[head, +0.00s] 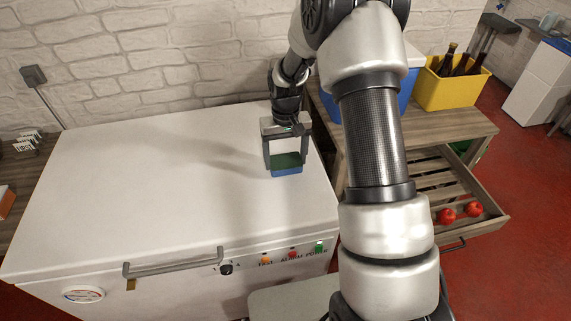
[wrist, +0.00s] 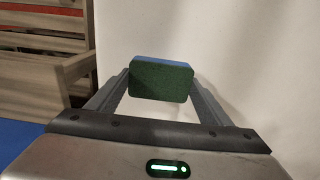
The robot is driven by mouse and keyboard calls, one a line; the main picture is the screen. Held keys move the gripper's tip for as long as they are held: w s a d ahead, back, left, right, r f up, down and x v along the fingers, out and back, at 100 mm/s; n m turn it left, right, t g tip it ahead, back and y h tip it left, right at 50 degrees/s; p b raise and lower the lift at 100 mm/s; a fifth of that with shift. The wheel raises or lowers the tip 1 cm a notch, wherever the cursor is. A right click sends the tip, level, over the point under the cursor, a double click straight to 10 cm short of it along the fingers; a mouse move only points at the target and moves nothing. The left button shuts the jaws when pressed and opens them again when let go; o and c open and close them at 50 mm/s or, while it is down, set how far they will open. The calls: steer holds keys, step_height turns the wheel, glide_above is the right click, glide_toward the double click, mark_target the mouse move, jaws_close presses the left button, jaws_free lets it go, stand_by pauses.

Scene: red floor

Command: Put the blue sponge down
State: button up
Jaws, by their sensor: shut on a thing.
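The blue sponge (head: 286,170) has a green scouring side and a blue side. My gripper (head: 286,164) is shut on it, with one finger at each end. In the head view it is over the right part of the white chest freezer's lid (head: 180,190). I cannot tell whether the sponge touches the lid or hangs just above it. In the wrist view the sponge (wrist: 161,82) sits between the two fingertips (wrist: 161,88), green face toward the camera and blue along the top edge.
The freezer's front has a handle (head: 178,262). To the right stands a wooden table (head: 455,125) with a yellow crate of bottles (head: 452,90), a blue box (head: 407,90) and an open slatted drawer holding red fruit (head: 446,216). Most of the lid is clear.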

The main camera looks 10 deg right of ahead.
mark_target(286, 160)
steer(key=shift+f, duration=1.6)
steer(key=o, duration=1)
steer(key=shift+r, duration=0.1)
